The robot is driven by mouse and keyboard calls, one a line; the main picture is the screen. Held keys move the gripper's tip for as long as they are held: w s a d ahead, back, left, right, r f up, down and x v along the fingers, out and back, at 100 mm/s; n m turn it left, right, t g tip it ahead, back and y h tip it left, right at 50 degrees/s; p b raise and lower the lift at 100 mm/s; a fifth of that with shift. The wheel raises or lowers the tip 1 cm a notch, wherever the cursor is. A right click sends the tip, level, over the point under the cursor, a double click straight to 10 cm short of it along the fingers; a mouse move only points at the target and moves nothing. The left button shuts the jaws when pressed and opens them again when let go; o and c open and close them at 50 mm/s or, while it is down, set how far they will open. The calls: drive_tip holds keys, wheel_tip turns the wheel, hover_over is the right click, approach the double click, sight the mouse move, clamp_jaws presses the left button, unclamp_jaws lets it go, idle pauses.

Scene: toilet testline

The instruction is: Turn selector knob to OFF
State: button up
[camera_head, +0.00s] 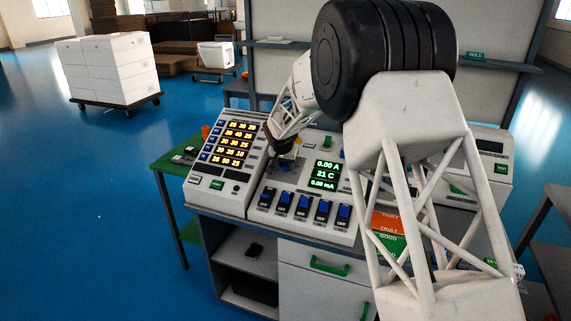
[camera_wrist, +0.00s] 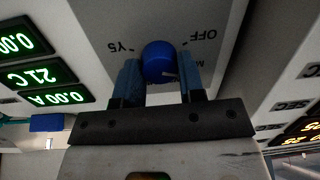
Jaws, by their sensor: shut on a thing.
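The selector knob (camera_wrist: 159,62) is a round blue knob with a pale pointer mark, on the grey panel in the wrist view. The label OFF is printed on the panel to its upper right, upside down in this view, and another label that looks like Y5 is to its upper left. My gripper (camera_wrist: 161,82) has its two blue-padded fingers on either side of the knob, shut on it. In the head view my gripper (camera_head: 283,146) is at the console's upper middle, and the knob is mostly hidden there.
The console (camera_head: 230,205) has a lit number display (camera_head: 238,143) on the left and a green readout (camera_head: 324,176) on the right. Several blue switches (camera_head: 302,206) line the lower front. A green side table (camera_head: 180,158) stands to the left.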

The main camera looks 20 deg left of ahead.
drive_tip(key=n, duration=0.4)
drive_tip(key=shift+a, duration=0.1)
drive_tip(key=shift+n, duration=2)
drive_tip(key=o, duration=0.9)
drive_tip(key=shift+r, duration=0.1)
drive_tip(key=shift+v, duration=3.8)
drive_tip(key=shift+a, duration=0.2)
